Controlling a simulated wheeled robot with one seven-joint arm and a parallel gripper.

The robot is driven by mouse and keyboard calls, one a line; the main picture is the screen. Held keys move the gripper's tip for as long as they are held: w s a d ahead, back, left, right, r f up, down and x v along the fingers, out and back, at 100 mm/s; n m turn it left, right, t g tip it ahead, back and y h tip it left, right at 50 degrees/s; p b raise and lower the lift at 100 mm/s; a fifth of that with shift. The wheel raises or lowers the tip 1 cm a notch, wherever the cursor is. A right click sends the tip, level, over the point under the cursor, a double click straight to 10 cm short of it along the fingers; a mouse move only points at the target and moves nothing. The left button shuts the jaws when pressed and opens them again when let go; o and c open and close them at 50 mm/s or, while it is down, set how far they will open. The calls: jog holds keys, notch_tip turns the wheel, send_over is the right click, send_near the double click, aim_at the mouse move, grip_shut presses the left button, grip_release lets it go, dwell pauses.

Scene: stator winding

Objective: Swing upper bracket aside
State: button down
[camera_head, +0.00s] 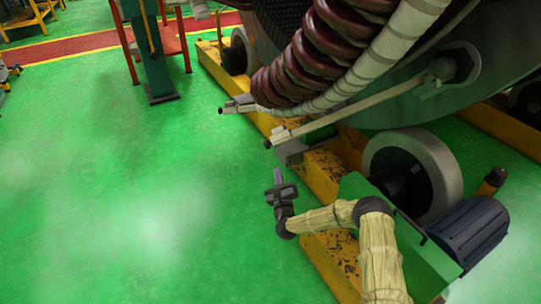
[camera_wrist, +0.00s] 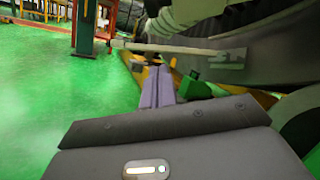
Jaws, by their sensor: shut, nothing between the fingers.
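A pale bar-shaped bracket (camera_head: 350,110) runs from a pivot on the stator's round face down left to a dark end block. A second bracket end (camera_head: 240,104) sticks out further up, below the wrapped coils; I cannot tell for sure which one is the upper bracket. In the wrist view a pale bar (camera_wrist: 180,48) crosses beyond my fingers. My gripper (camera_head: 278,174) is below and left of the bracket ends, apart from them, fingers pointing up in the head view. Its purple fingers (camera_wrist: 158,80) are together with nothing between them.
The large stator (camera_head: 395,115) carries red-brown and white wrapped coils (camera_head: 320,50). It stands over yellow rails (camera_head: 320,175), with a grey roller (camera_head: 432,170) and blue motor (camera_head: 470,235) at right. A green post (camera_head: 148,50) stands at back left. Green floor (camera_head: 120,190) at left is clear.

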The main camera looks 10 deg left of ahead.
jog(key=w+a+r+b, duration=0.3)
jog(key=w+r+b, duration=0.2)
jog(key=w+b, duration=0.1)
jog(key=shift+w+a+r, duration=0.2)
jog(key=shift+w+a, duration=0.1)
jog(key=shift+w, duration=0.15)
dwell(0.8)
